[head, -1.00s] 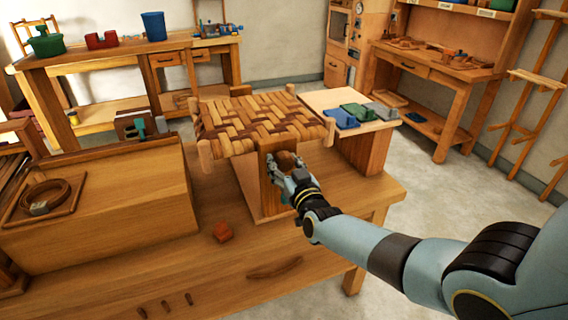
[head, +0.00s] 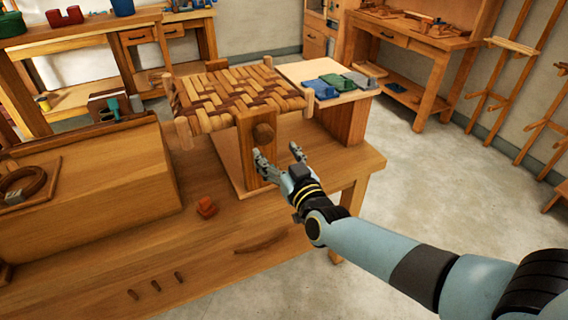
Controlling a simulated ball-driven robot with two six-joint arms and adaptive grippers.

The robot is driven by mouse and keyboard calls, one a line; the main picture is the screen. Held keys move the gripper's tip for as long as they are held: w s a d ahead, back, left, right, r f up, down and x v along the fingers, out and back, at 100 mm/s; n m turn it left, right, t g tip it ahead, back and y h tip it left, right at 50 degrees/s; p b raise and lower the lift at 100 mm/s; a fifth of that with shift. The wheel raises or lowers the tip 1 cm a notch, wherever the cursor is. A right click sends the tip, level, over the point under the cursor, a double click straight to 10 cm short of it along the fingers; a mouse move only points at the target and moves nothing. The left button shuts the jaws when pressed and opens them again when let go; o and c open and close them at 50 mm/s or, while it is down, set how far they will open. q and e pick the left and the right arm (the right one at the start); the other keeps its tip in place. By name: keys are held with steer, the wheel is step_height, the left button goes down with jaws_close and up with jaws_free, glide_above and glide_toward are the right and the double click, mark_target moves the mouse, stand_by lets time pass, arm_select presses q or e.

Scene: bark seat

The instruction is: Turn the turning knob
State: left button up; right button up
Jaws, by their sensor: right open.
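The turning knob (head: 263,132) is a round brown wooden knob on the front face of an upright wooden post (head: 245,150). The post stands under the front edge of a woven bark seat (head: 235,98) on the workbench. My right gripper (head: 279,155) is open, with its two fingers apart, just below and in front of the knob. Nothing shows between its fingers, and the knob is in plain sight. My left gripper is out of view.
A large wooden box (head: 95,185) stands at left. A side board (head: 310,72) with green, blue and grey pieces is behind the seat. The bench's front middle is mostly clear.

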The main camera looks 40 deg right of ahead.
steer(key=v, duration=0.4)
stand_by(0.8)
steer(key=s+a+f+n+g+y+b, duration=0.1)
steer(key=s+f+g+b, duration=0.4)
steer(key=f, duration=1.2)
steer(key=s+a+f+n+g+y+b, duration=0.1)
steer(key=s+f+n+g+b, duration=0.1)
steer(key=s+f+b, duration=1.1)
steer(key=s+f+g+y, duration=0.1)
steer(key=s+f+g, duration=0.8)
steer(key=s+f, duration=1.3)
steer(key=s+p, duration=0.1)
steer(key=s, duration=0.3)
steer(key=shift+a+g, duration=0.2)
steer(key=shift+g, duration=0.2)
